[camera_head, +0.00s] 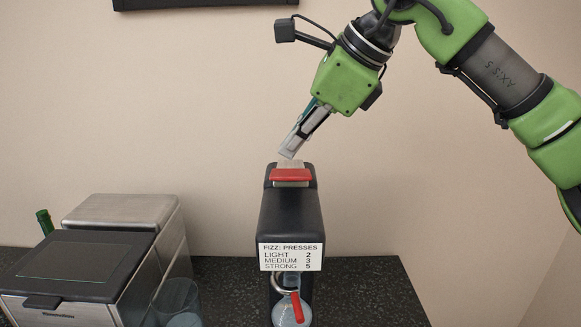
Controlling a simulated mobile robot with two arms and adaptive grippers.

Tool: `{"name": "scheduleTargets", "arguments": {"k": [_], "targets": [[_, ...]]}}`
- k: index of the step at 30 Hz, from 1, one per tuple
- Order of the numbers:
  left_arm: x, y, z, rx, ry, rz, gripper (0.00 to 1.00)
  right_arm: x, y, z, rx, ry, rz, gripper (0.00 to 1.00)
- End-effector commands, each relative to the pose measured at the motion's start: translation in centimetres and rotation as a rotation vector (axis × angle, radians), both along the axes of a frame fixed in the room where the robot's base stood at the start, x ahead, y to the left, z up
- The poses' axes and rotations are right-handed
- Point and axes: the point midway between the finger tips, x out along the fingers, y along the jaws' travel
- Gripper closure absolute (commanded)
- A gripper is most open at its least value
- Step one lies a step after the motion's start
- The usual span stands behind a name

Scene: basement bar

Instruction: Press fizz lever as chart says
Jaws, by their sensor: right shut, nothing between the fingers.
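A black fizz machine (291,220) stands on the dark counter, with a red lever (291,175) on its top. A white chart (291,257) on its front reads "FIZZ: PRESSES", light 2, medium 3, strong 5. A bottle (291,314) is partly visible under the machine's front, with a red piece before it. My right gripper (289,152) is shut and empty, pointing down and left just above the lever. I cannot tell whether its tips touch the lever. My left gripper is not in view.
A steel and black appliance (155,211) stands at the left, with a green bottle neck (45,222) behind it. A clear glass (178,301) stands between it and the fizz machine. The counter (370,285) is bare right of the machine.

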Motion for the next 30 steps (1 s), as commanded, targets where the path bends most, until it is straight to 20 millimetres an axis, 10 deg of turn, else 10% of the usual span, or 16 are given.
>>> {"name": "scheduleTargets", "arguments": {"k": [30], "targets": [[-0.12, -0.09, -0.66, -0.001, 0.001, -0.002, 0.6, -0.24, 0.01, -0.83, 0.0, 0.0, 0.001, 1.0]]}}
